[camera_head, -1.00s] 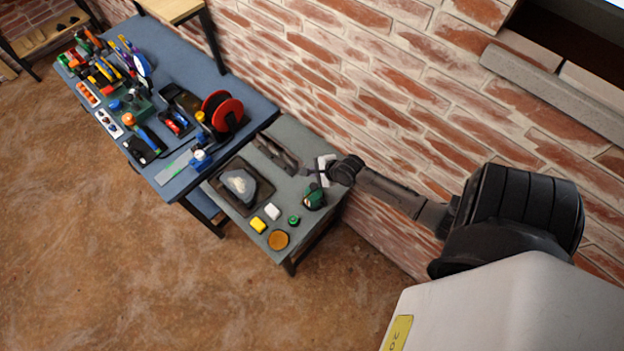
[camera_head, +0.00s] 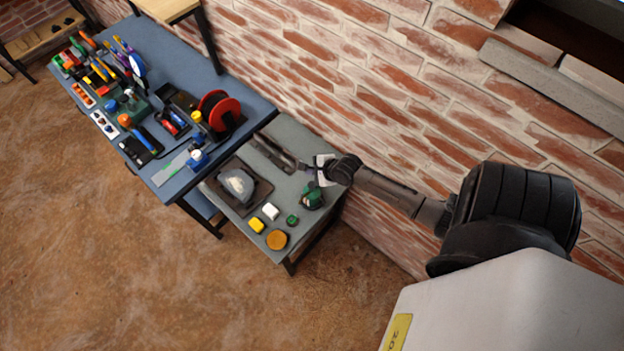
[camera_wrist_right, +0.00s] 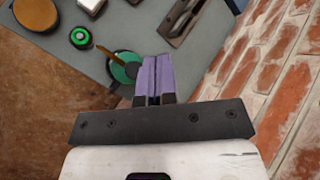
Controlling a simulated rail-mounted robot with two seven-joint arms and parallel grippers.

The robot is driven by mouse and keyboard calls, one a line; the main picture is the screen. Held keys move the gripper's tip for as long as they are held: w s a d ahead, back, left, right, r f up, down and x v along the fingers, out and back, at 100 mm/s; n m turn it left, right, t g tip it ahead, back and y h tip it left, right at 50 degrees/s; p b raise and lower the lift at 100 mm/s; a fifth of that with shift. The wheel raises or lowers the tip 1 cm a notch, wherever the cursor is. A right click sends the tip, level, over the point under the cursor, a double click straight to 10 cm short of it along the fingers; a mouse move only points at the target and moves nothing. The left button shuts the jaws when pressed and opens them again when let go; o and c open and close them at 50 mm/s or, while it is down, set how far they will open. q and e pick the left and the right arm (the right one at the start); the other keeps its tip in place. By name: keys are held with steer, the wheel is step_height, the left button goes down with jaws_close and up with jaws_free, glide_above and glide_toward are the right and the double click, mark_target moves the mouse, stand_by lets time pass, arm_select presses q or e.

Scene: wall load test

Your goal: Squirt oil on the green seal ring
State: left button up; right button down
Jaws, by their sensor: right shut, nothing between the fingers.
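The green seal ring (camera_head: 292,219) lies flat near the front right of the low grey-green table. It also shows at upper left in the right wrist view (camera_wrist_right: 80,38). A squat green oil can (camera_head: 312,198) stands between the ring and the wall. In the right wrist view the oil can (camera_wrist_right: 124,70) has a thin brass-coloured spout, and my fingers partly hide it. My right gripper (camera_head: 308,169) is over the table, just behind the can. Its purple fingers (camera_wrist_right: 152,68) are shut and empty. Whether they touch the can I cannot tell. My left gripper is not in view.
On the low table are a white block (camera_head: 270,211), a yellow block (camera_head: 256,225), a round amber disc (camera_head: 277,240), a dark tray with a grey lump (camera_head: 262,199) and dark metal parts. A cluttered blue bench (camera_head: 245,92) adjoins. The brick wall (camera_head: 400,120) is close behind.

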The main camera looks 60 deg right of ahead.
steer(key=b, duration=0.6)
glide_above(312, 186)
step_height(312, 186, down, 6)
steer(key=shift+r, duration=0.1)
steer(key=shift+f+b, duration=0.5)
steer(key=shift+f, duration=0.55)
steer(key=shift+f, duration=0.45)
stand_by(0.7)
steer(key=shift+f+b, duration=0.35)
steer(key=shift+f, duration=0.65)
stand_by(1.1)
steer(key=shift+r, duration=0.15)
steer(key=shift+r+p, duration=1.3)
steer(key=shift+p, duration=0.4)
